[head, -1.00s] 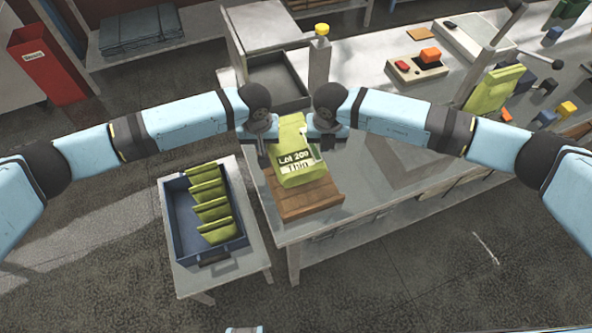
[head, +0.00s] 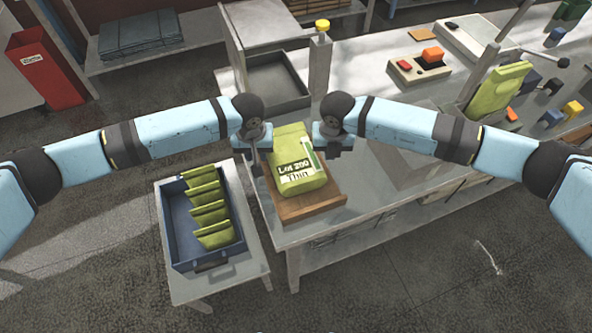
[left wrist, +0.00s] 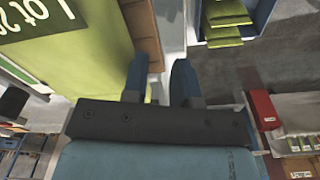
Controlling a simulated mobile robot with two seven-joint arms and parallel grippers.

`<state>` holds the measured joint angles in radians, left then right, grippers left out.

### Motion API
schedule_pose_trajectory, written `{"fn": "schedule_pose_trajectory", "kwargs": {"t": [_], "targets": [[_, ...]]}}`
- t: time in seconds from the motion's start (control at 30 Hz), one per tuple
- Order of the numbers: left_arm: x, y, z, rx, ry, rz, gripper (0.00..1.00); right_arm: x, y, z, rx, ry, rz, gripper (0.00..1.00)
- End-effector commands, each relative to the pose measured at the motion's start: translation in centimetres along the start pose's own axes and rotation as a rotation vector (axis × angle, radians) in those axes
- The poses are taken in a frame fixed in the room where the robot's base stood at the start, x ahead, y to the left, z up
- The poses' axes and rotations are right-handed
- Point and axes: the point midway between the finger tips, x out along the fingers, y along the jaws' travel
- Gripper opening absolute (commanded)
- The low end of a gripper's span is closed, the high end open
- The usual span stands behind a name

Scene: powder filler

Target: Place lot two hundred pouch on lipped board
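The green lot 200 pouch (head: 296,155), labelled "Lot 200 Thin", lies on the wooden lipped board (head: 312,208) at the near left corner of the metal table. My left gripper (head: 255,162) is just left of the pouch, apart from it. In the left wrist view its two fingers (left wrist: 161,80) are spread with a gap and nothing held between them; the pouch (left wrist: 65,70) and the board (left wrist: 140,30) show beside them. My right gripper (head: 334,150) is just right of the pouch, clear of it, and looks open and empty. The board's far part is hidden under the pouch.
A blue crate (head: 164,213) with several green pouches stands on a low side table (head: 240,268) at the left. A grey tray (head: 278,80) and a yellow-capped post (head: 321,55) are behind. Another green pouch (head: 497,88) stands in equipment at the right.

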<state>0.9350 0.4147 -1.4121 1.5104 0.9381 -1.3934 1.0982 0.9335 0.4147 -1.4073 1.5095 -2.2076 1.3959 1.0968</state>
Motion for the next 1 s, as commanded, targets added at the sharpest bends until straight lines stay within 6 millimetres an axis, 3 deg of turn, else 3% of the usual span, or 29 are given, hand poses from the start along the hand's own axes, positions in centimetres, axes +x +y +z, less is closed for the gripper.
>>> {"fn": "schedule_pose_trajectory", "kwargs": {"t": [0.2,0.3,0.33,0.67,0.77,1.0], "targets": [[0.0,-0.2,0.0,-0.001,0.0,-0.002,0.26,0.1,-0.1,0.0,0.0,0.001,-0.001,0.0],[0.0,-0.2,-0.1,-0.002,0.001,-0.003,0.26,0.1,-0.2,0.0,0.0,0.001,-0.002,0.23],[0.0,-0.2,-0.1,-0.002,0.001,-0.003,0.26,0.1,-0.2,0.0,0.0,0.001,-0.002,0.26],[-0.3,-0.3,-0.1,-0.002,0.001,-0.003,0.26,0.1,-0.2,0.0,0.001,0.002,-0.003,0.26],[-1.5,-0.2,-0.1,-0.002,0.002,-0.002,0.26,0.1,-0.2,0.0,0.001,0.002,-0.003,0.26],[-6.5,-0.2,-0.1,-0.002,0.004,-0.001,0.26,0.1,-0.2,0.0,0.001,0.002,-0.003,0.26]]}}
